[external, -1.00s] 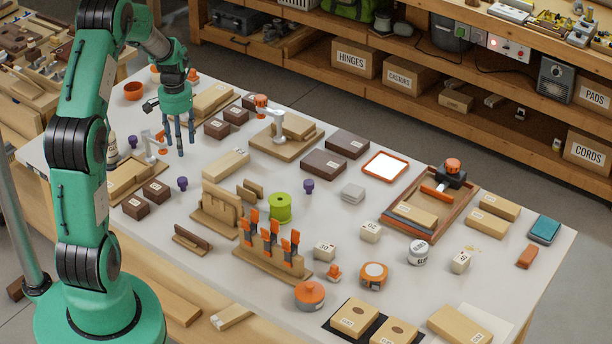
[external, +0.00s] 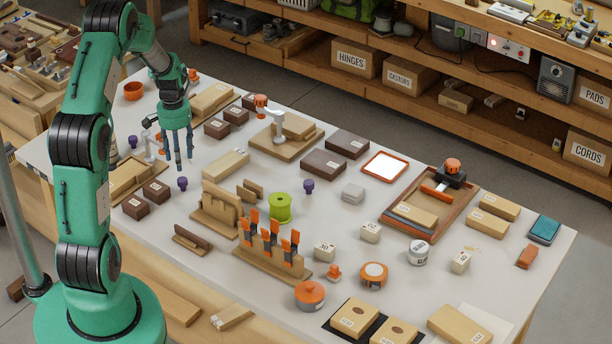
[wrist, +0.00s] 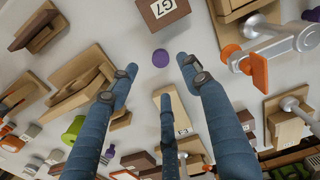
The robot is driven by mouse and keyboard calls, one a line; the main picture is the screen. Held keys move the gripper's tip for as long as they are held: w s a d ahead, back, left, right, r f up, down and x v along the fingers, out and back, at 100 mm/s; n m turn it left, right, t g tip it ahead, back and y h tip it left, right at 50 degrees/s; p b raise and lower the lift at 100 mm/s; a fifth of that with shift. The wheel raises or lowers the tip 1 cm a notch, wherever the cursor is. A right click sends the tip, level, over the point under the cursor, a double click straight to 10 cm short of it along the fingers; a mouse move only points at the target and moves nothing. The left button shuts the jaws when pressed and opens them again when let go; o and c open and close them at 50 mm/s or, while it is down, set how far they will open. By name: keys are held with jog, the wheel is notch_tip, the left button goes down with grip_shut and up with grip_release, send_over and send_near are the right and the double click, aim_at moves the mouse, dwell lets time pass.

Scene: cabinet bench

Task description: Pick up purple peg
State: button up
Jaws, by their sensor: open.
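Several purple pegs stand upright on the bench. One purple peg (external: 182,183) is near the dark blocks, another purple peg (external: 308,187) is right of the green spool, and a third purple peg (external: 132,141) is at the left. My gripper (external: 179,163) hangs above the bench, just behind the peg near the dark blocks. In the wrist view, my gripper (wrist: 162,76) has its three fingers spread and empty. A round purple peg top (wrist: 160,58) shows just beyond the fingertips, between the two outer ones, apart from them.
A dark block marked G7 (wrist: 162,10) lies close beyond the peg. A clamp with an orange pad (wrist: 262,66) is to its right. A pale wooden block (external: 226,163) and wooden holder (external: 222,208) stand nearby. The green spool (external: 280,208) is further right. Bare bench surrounds the near peg.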

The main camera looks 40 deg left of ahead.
aim_at(182, 179)
jog(key=shift+f+b, duration=0.35)
jog(key=shift+f, duration=2.05)
jog(key=shift+f, duration=0.15)
jog(key=shift+w+f+b, duration=0.1)
jog(key=shift+f+b, duration=0.65)
jog(key=shift+f, duration=1.75)
jog(key=c, duration=1)
